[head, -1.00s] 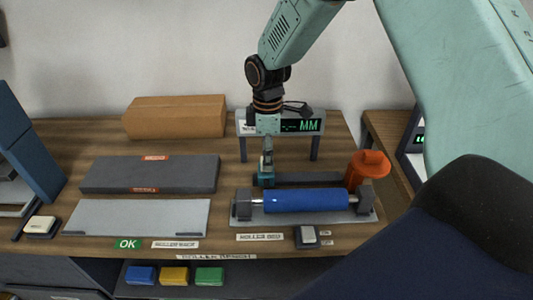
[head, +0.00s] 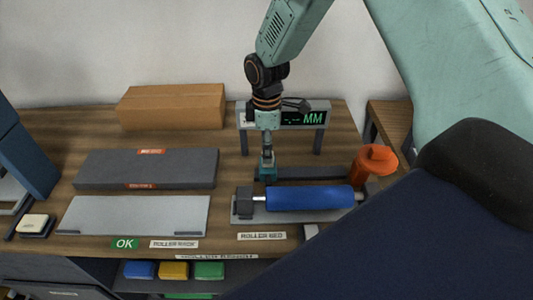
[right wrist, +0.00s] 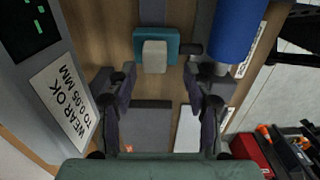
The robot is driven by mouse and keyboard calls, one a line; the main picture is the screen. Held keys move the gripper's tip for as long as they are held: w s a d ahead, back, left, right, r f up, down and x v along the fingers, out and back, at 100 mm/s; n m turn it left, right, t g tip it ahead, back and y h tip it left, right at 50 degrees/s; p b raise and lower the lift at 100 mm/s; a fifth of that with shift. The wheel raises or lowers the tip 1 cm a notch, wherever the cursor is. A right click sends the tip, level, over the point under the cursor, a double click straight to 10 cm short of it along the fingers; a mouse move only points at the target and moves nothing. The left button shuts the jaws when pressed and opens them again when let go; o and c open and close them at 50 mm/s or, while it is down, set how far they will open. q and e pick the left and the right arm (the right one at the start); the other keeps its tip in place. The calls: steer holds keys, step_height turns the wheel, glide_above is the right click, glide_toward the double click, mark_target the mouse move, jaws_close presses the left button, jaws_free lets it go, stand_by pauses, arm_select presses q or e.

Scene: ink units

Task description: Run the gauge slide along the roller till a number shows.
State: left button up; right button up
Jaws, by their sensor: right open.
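The gauge slide, a teal block (head: 267,173) with a pale grey knob (right wrist: 154,56), sits at the left end of a dark rail (head: 310,173) behind the blue roller (head: 310,198). The roller lies level in its bed. My right gripper (head: 266,153) points down over the slide. In the right wrist view my right gripper (right wrist: 149,84) is open, its fingers spread to either side of the knob's line, with nothing between them. The gauge display (head: 304,118) shows small dash-like marks and green "MM", with no digit readable. My left gripper is out of view.
An orange part (head: 372,163) stands at the rail's right end. A cardboard box (head: 172,106), a dark slab (head: 147,168) and a light grey plate (head: 133,214) lie to the left. A dark blue shape covers the lower right. Bare wood shows behind the slab.

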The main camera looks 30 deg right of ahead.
steer(key=f, duration=0.3)
steer(key=w+d+f, duration=0.1)
steer(key=shift+f, duration=0.35)
steer(key=shift+s+a+r, duration=0.4)
steer(key=shift+s+r, duration=0.05)
steer(key=shift+c, duration=1.3)
steer(key=shift+w+d+f, duration=0.3)
steer(key=shift+d+f, duration=0.05)
steer(key=shift+d, duration=0.05)
steer(key=c, duration=0.4)
steer(key=shift+a+r, duration=0.15)
steer(key=shift+r, duration=0.05)
steer(key=c, duration=0.3)
jaws_close()
steer(key=shift+w, duration=0.1)
